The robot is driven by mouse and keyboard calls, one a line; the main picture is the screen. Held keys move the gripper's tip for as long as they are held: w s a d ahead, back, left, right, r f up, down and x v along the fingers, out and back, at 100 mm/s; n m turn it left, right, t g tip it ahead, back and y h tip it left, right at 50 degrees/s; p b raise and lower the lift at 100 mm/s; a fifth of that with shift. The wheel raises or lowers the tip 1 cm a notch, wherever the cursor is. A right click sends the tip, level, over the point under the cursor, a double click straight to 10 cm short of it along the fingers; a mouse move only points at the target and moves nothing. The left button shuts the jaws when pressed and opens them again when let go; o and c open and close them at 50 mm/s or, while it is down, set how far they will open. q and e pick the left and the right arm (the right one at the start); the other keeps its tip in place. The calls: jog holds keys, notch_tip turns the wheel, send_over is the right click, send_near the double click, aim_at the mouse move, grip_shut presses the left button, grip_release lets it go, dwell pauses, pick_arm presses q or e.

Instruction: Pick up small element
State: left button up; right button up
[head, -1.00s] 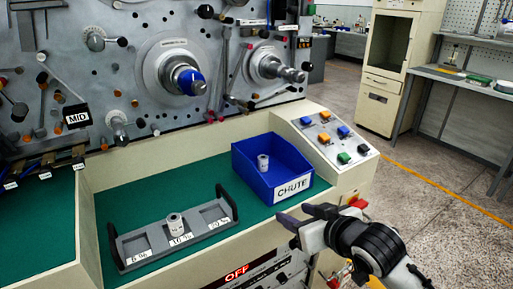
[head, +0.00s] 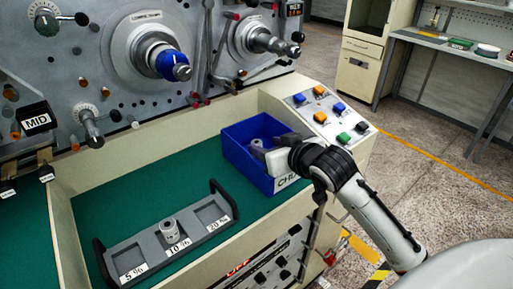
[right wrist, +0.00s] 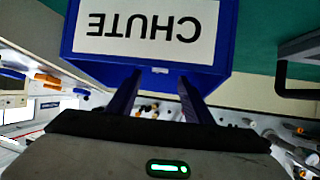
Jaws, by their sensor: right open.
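A small pale cylindrical element (head: 257,143) is in the blue CHUTE bin (head: 238,152), partly hidden by my right gripper (head: 272,149). That gripper is open, with its dark fingers over the bin's front side. In the right wrist view, the two fingers (right wrist: 160,88) are spread apart, with nothing between them but the lower edge of the labelled bin wall (right wrist: 225,45) behind. The element is not visible there. A second small element (head: 169,231) stands upright in the middle 10 % compartment of the grey tray (head: 135,250). My left gripper is out of view.
The green work surface (head: 150,190) is clear between tray and bin. The tray has raised dark end handles. A sloped button panel (head: 330,113) stands right of the bin. The machine face with a blue-ringed spindle (head: 172,64) rises behind.

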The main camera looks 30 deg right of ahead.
aim_at(257, 143)
jog(key=x, duration=0.4)
jog(key=c, duration=1.1)
